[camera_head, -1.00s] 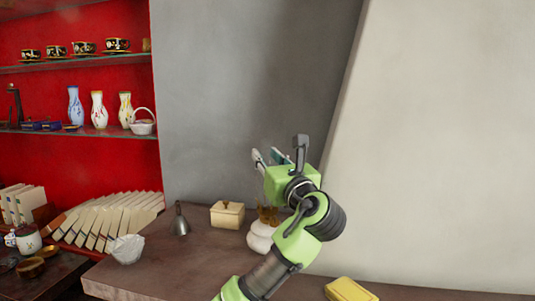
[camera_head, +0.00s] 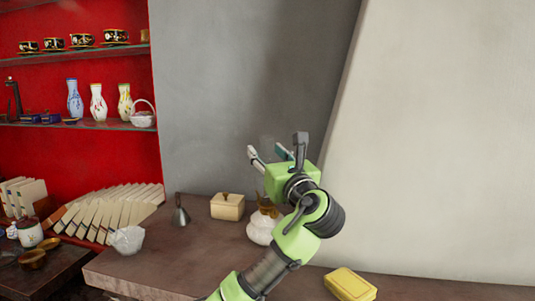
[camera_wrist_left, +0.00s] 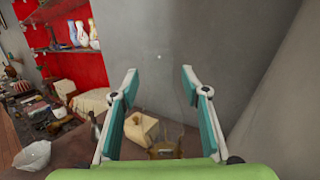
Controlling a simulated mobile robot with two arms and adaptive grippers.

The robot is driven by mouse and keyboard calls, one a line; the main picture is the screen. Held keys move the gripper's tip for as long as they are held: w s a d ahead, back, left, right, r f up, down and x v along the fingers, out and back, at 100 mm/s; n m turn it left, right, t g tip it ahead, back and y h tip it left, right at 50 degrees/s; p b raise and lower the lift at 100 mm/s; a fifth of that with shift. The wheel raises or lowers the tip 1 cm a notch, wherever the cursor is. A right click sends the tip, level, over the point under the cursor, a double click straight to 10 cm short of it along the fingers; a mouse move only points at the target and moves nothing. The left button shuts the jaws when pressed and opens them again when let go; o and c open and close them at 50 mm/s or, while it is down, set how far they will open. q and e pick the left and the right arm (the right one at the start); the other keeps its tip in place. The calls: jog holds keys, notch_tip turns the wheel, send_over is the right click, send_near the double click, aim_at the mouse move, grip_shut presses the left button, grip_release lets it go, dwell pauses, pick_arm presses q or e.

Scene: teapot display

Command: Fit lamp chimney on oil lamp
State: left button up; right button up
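The oil lamp (camera_head: 261,229) stands on the brown counter, with a rounded white base and a brass burner that also shows at the bottom of the left wrist view (camera_wrist_left: 165,150). The clear glass chimney (camera_head: 267,146) is very faint above the burner, near my left fingers; I cannot tell whether its lower end is seated. My left gripper (camera_head: 269,153) is above the lamp, its wrist hiding part of the lamp's right side. In the left wrist view its fingers (camera_wrist_left: 159,78) are spread wide, with faint glass outlines between them. My right gripper is not in view.
A cream lidded box (camera_head: 227,207), a grey funnel (camera_head: 180,214) and a white faceted bowl (camera_head: 127,240) stand left of the lamp. A yellow block (camera_head: 349,284) lies at the right front. Grey and pale walls rise close behind. Shelves with cups and vases are at left.

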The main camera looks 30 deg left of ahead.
pick_arm(q)
jog(key=shift+r, duration=0.25)
jog(key=r+b+v, duration=0.1)
jog(key=b+v, duration=0.3)
jog(key=v, duration=0.8)
jog(key=shift+f, duration=0.1)
